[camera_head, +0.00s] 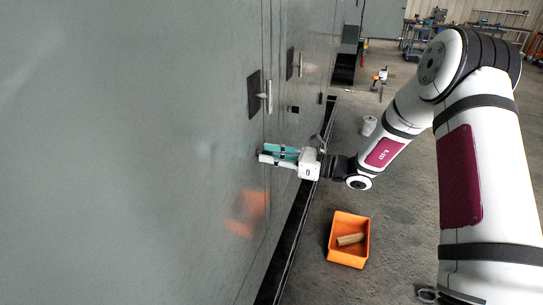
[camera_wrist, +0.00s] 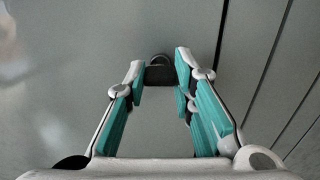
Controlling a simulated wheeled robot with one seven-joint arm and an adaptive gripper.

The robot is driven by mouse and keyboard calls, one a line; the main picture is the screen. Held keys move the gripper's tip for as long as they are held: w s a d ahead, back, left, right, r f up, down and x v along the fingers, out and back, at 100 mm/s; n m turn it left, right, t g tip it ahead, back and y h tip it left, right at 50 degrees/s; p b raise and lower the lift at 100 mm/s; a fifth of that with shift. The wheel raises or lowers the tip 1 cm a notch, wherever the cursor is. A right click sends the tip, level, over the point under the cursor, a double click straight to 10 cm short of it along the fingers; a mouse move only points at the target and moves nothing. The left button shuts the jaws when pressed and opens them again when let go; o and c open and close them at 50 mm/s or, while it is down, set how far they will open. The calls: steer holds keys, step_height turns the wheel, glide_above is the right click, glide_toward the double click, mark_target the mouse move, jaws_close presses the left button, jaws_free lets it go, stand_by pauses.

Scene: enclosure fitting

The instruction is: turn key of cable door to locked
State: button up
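The cable door is part of a large grey enclosure front (camera_head: 140,130) that fills the left of the head view. In the wrist view, a dark key head (camera_wrist: 160,75) stands out from the grey panel, with a rounded dark lock part (camera_wrist: 160,58) behind it. My gripper (camera_wrist: 160,72) has one teal-padded finger on each side of the key head, which fills the gap between the tips. In the head view my gripper (camera_head: 262,154) reaches the panel low beside a door seam, and its fingers hide the key. The key's lock marking is not readable.
Door handles on dark plates (camera_head: 254,95) (camera_head: 290,64) are above and beyond my gripper. An orange bin (camera_head: 349,239) with a tan block (camera_head: 350,239) stands on the floor below. A grey-white roll (camera_head: 369,125) is farther back. Floor between is clear.

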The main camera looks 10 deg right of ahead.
steer(key=o, duration=0.4)
steer(key=shift+o, duration=0.2)
steer(key=v, duration=1.2)
steer(key=shift+s, duration=0.1)
steer(key=s+a+r+n+g+h, duration=0.4)
steer(key=s+n, duration=0.2)
steer(key=s, duration=0.3)
steer(key=s+a+r+n+g+h, duration=0.3)
steer(key=s+a+r+n+g, duration=0.15)
steer(key=s+n, duration=0.3)
steer(key=s+d+r+n+t+h, duration=0.3)
steer(key=s+d+n+h, duration=0.1)
steer(key=s, duration=0.3)
steer(key=s+d+r+n+t+h, duration=0.3)
steer(key=s+d+n+h, duration=0.2)
steer(key=s, duration=0.2)
steer(key=shift+d+r+n, duration=0.3)
steer(key=shift+r+n, duration=0.05)
steer(key=shift+r, duration=0.05)
